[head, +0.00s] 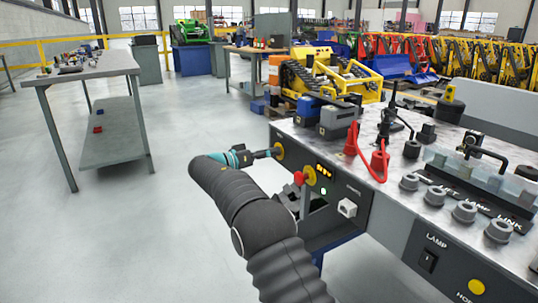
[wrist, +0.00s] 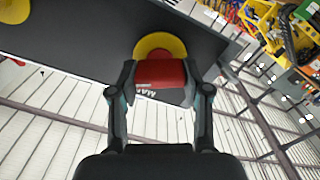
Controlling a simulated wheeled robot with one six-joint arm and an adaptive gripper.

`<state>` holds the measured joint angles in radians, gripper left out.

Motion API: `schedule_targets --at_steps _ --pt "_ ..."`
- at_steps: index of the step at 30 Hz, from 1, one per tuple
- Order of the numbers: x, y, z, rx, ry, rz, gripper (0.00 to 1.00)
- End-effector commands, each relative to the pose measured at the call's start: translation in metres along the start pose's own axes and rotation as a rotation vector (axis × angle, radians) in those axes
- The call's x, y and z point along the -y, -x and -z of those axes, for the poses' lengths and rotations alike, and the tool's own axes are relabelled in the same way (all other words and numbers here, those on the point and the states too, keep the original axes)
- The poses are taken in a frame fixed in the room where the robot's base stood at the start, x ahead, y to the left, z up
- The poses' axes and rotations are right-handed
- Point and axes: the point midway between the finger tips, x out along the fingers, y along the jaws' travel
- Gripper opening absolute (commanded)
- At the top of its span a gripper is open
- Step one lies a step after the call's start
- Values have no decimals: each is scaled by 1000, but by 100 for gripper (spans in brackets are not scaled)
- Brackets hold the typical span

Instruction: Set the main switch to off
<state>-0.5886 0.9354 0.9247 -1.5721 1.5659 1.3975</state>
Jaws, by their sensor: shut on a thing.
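The main switch is a red handle (wrist: 160,74) on a round yellow plate (wrist: 158,43), on a dark panel with a partly hidden label that seems to read MAIN. My gripper (wrist: 160,80) is shut on the red handle, one finger at each end of it. In the head view my gripper (head: 270,153) reaches the left end of the bench's front panel, at the yellow plate (head: 280,150). The handle is mostly hidden there by the fingers. I cannot tell which position the switch is in.
A lamp switch (head: 428,261) is further right. Open floor (head: 150,220) lies left of the bench.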

Motion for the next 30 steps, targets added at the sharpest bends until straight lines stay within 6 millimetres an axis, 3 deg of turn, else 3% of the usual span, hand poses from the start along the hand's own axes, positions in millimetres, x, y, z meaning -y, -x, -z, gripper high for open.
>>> schedule_targets --at_steps 30 --pt "4 0 0 -3 919 1 13"
